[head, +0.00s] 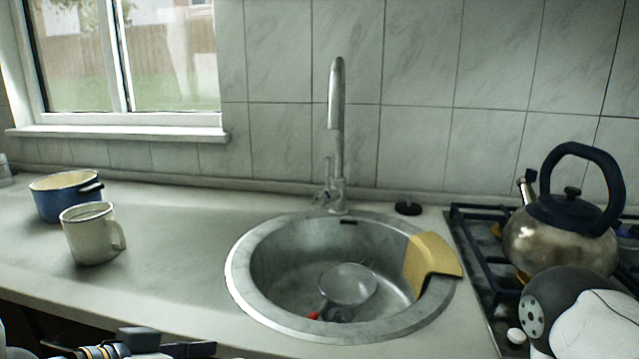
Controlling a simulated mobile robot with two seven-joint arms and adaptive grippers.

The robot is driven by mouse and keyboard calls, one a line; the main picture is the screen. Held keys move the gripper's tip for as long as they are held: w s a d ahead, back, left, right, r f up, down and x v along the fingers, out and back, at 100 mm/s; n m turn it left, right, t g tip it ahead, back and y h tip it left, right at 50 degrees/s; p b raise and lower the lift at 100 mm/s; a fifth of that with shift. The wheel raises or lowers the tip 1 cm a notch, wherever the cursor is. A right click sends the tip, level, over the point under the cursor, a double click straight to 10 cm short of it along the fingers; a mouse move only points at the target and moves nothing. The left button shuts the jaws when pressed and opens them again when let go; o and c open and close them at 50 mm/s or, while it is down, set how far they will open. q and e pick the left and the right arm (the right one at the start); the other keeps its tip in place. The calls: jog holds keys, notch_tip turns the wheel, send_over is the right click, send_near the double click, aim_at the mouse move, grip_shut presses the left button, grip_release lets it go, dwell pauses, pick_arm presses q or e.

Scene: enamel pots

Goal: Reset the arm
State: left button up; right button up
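Part of my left gripper (150,345) shows at the bottom left edge, low in front of the counter. It is cut off by the frame, so I cannot tell whether its fingers are open or shut. I see nothing held in the part that shows. My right arm, a dark joint and a white link, is at the bottom right in front of the stove. Its gripper is not in view.
A blue pot (62,196) and white enamel mug (90,236) stand on the left counter. The round sink (262,318) holds a strainer (348,284); a yellow cloth or board (432,258) lies over its right rim. A kettle (560,236) is on the stove (480,262).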

pick_arm(q)
jog(key=s+a+f+n+g+y, duration=0.1)
jog(key=s+a+f+g+y, duration=0.15)
jog(key=s+f, duration=0.45)
jog(key=s+a+f+n+g+y, duration=0.1)
jog(key=s+f+n+g, duration=0.15)
jog(key=f, duration=0.75)
jog(key=s+a+f+g+y, duration=0.1)
jog(key=s+f, duration=0.3)
jog(key=s, duration=0.5)
jog(key=s+a+f+g+y, duration=0.2)
jog(key=s+a+f+g, duration=0.1)
jog(key=s, duration=0.7)
notch_tip(320, 180, down, 3)
jog(key=shift+a+r+n+g, duration=0.2)
jog(key=shift+n+g, duration=0.15)
jog(key=shift+g, duration=0.45)
